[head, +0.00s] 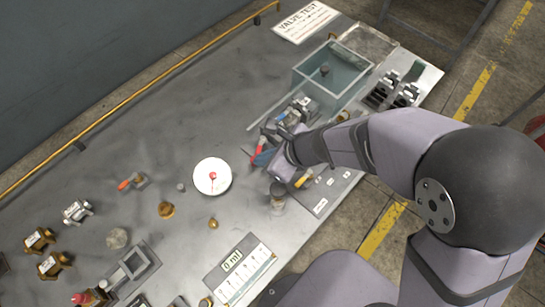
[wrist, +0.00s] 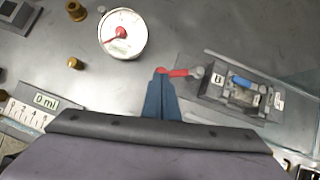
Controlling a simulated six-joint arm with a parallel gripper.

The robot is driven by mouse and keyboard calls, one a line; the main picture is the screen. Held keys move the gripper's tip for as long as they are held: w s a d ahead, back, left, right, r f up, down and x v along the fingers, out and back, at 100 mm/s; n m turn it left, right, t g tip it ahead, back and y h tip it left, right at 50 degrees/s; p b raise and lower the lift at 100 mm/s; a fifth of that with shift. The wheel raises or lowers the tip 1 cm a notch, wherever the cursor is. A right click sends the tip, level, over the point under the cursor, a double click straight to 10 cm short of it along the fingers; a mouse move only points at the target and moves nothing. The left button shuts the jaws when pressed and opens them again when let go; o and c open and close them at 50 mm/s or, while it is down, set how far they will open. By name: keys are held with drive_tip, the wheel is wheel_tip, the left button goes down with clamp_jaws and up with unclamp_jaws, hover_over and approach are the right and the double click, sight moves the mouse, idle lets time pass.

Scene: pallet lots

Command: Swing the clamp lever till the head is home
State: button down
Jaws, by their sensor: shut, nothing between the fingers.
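The clamp lever shows in the wrist view as a short red handle (wrist: 178,73) running to a grey round end (wrist: 198,72) beside a grey fixture block (wrist: 238,97). A blue handle (wrist: 242,82) sits on this block, near a tag marked B. In the head view the red handle (head: 260,145) lies just beyond my fingertips. My gripper (wrist: 161,76) is shut, its blue fingers together, with the tips at the free end of the red handle. I cannot tell whether they touch it. The clamp head and its seat are not clear in either view.
A white dial gauge (head: 212,162) stands left of my gripper. A glass-walled tank (head: 345,88) is beyond the fixture. A dark-topped cylinder (head: 278,202) stands close to my wrist. Brass fittings (head: 40,238) lie at the far left.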

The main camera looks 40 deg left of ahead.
drive_tip(key=shift+s+a+m+t+b, duration=0.15)
drive_tip(key=shift+s+a+m+t, duration=0.1)
drive_tip(key=shift+s+a+m, duration=0.35)
drive_tip(key=shift+s+a+m+t+b, duration=0.15)
drive_tip(key=shift+s+a+m+t, duration=0.2)
drive_tip(key=shift+a, duration=0.45)
drive_tip(key=shift+s+a, duration=0.1)
drive_tip(key=shift+w+d, duration=0.4)
drive_tip(key=shift+w, duration=0.35)
drive_tip(key=shift+d, duration=0.1)
